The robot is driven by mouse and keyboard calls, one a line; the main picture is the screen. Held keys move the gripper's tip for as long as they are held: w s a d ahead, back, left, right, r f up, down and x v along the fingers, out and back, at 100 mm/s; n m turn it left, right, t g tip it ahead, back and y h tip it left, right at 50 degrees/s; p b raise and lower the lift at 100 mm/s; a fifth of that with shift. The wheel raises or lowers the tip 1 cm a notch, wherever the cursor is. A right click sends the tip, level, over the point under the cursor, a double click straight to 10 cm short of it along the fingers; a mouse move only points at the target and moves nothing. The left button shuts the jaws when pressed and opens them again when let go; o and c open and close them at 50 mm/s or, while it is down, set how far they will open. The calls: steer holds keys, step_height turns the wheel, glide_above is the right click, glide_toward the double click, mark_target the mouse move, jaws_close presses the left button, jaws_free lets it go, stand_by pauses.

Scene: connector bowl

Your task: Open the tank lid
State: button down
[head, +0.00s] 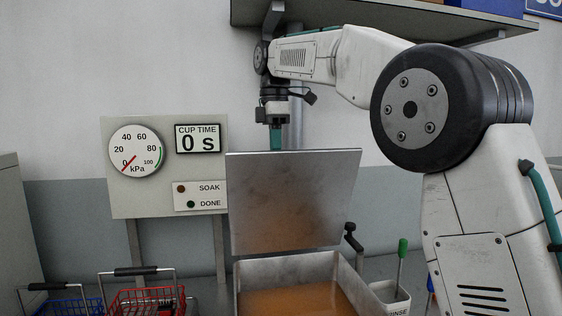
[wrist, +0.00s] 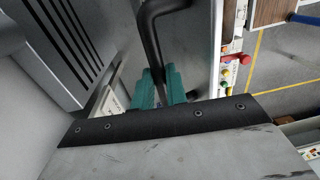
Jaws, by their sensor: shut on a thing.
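The tank lid (head: 294,200) is a grey metal plate, raised and standing steeply at the back of the tank in the head view. A brownish reflection shows on its face. The open metal tank (head: 345,275) below holds amber-brown liquid. My gripper (head: 276,138) points down behind the lid's top edge, and its fingertips are hidden there. In the wrist view, the teal fingers of my gripper (wrist: 160,88) are shut on a bent black bar (wrist: 152,42), which looks like the lid handle. The bar's ends are not clearly visible.
A gauge panel (head: 155,195) reading 0 s stands left of the lid. Blue (head: 60,304) and red (head: 145,300) wire baskets are at lower left. A rinse cup (head: 390,295) with a green-handled tool stands right of the tank. A shelf (head: 390,14) hangs above my arm.

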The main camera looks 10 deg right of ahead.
steer(key=w, duration=0.6)
steer(key=shift+d+f, duration=0.15)
steer(key=shift+f, duration=0.1)
steer(key=shift+w, duration=0.1)
steer(key=c, duration=1.4)
jaws_free()
steer(key=shift+r, duration=0.1)
